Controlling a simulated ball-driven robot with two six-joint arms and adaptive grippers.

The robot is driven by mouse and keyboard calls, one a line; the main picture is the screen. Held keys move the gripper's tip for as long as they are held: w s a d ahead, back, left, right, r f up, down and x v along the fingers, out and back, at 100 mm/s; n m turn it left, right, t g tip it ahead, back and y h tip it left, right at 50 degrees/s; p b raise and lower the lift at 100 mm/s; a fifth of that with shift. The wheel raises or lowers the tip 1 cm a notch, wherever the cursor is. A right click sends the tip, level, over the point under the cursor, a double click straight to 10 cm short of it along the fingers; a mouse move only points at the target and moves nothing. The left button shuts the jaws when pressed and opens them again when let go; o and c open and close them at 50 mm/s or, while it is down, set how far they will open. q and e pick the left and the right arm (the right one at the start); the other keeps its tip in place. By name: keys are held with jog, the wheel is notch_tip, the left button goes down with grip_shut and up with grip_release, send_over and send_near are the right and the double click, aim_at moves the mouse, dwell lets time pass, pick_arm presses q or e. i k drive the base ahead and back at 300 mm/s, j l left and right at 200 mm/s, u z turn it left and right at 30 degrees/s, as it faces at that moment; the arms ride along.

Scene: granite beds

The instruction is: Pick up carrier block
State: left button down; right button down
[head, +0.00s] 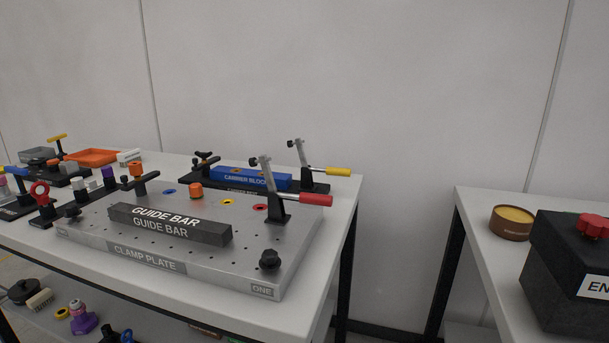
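The carrier block (236,178) is a long blue block with white "CARRIER BLOCK" lettering. It rests on a dark carrier nest (198,183) at the back of the left table. A toggle clamp with a yellow handle (338,171) stands at the nest's right end, with its arm raised. A black knob clamp (205,160) stands at the nest's left end. Neither of my grippers shows in the head view.
A grey clamp plate (200,262) with a dark guide bar (215,238) lies in front of the nest. Small fixtures and an orange tray (92,157) crowd the left side. A gap separates this table from the right table (476,215), which holds a dark box (562,262) and a round tin (511,226).

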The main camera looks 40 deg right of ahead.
aim_at(233, 174)
jog(key=j+z, duration=0.1)
jog(key=z, duration=0.4)
jog(key=k+z, duration=0.1)
jog(key=z, duration=0.4)
jog(key=k+j+z, duration=0.1)
jog(key=z, duration=0.4)
jog(key=k, duration=0.2)
jog(key=i+j, duration=0.1)
jog(key=j, duration=0.7)
jog(key=k+u, duration=0.05)
